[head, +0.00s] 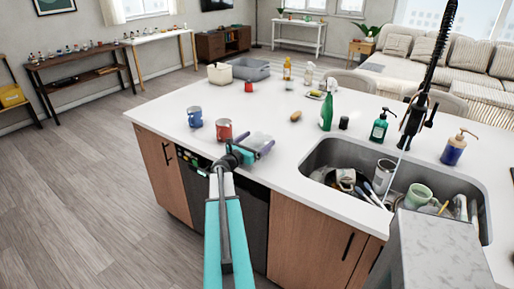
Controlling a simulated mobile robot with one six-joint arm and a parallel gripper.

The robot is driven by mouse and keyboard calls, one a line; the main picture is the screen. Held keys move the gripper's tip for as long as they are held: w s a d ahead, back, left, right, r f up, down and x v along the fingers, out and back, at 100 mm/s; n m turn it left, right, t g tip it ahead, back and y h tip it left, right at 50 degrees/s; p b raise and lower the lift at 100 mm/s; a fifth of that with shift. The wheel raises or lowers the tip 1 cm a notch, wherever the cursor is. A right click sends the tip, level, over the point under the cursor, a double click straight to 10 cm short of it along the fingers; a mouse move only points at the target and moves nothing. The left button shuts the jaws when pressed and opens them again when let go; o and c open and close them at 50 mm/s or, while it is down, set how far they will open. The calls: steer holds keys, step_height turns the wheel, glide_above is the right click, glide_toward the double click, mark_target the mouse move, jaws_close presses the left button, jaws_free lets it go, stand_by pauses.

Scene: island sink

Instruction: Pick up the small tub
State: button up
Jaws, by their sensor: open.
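The small tub (258,139) looks like a clear, pale, low container on the white counter, near the island's front edge. My gripper (256,147) reaches over that edge from below and is at the tub's near side. The gripper covers part of the tub's near side. I cannot tell whether the fingers touch it or stand on both sides of it.
A red mug (224,130) and a blue mug (195,117) stand left of the tub. A green bottle (326,112) stands farther right, beyond a brown oval item (296,116). The sink (350,153), full of dishes, is at right. The counter behind the tub is mostly clear.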

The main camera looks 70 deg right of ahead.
stand_by(0.4)
steer(key=c, duration=1.2)
steer(key=shift+o, duration=0.2)
steer(key=shift+r, duration=0.2)
steer(key=shift+r+b, duration=0.65)
steer(key=shift+r, duration=0.7)
steer(key=s+a+r+p, duration=0.2)
steer(key=s+a+p, duration=0.3)
steer(key=a, duration=0.6)
steer(key=shift+s+a+p, duration=0.25)
steer(key=shift+s+p, duration=0.1)
steer(key=shift+s, duration=0.85)
steer(key=p, duration=0.2)
steer(key=shift+s+a+p, duration=0.2)
steer(key=shift+a+p, duration=0.05)
steer(key=shift+p, duration=0.05)
